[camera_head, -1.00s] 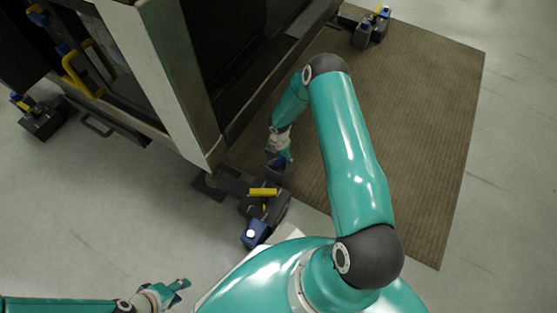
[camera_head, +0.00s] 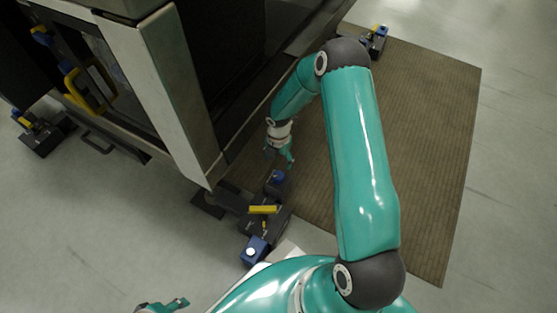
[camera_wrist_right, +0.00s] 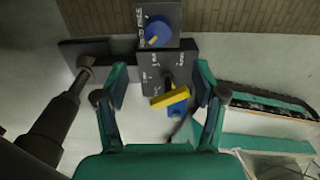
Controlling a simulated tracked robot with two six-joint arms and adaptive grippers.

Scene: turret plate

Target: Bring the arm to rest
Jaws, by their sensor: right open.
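My right arm (camera_head: 362,160) reaches up from the bottom right and bends down at its elbow. Its gripper (camera_head: 282,162) hangs beside the machine's front corner, near the blue knob end of a dark control block (camera_head: 266,212). In the right wrist view the right gripper (camera_wrist_right: 160,88) is open and empty. Between and beyond its fingers show a yellow handle (camera_wrist_right: 170,99) and a blue round knob (camera_wrist_right: 158,34) on the dark block. My left gripper (camera_head: 172,305) shows only partly at the bottom edge; its jaws are too cut off to judge.
A large dark machine (camera_head: 178,95) with a pale corner post fills the upper left. Similar dark blocks stand at the far left (camera_head: 42,135) and top right (camera_head: 374,42). A brown ribbed mat (camera_head: 430,150) lies right of the machine; the grey floor (camera_head: 90,220) at lower left is clear.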

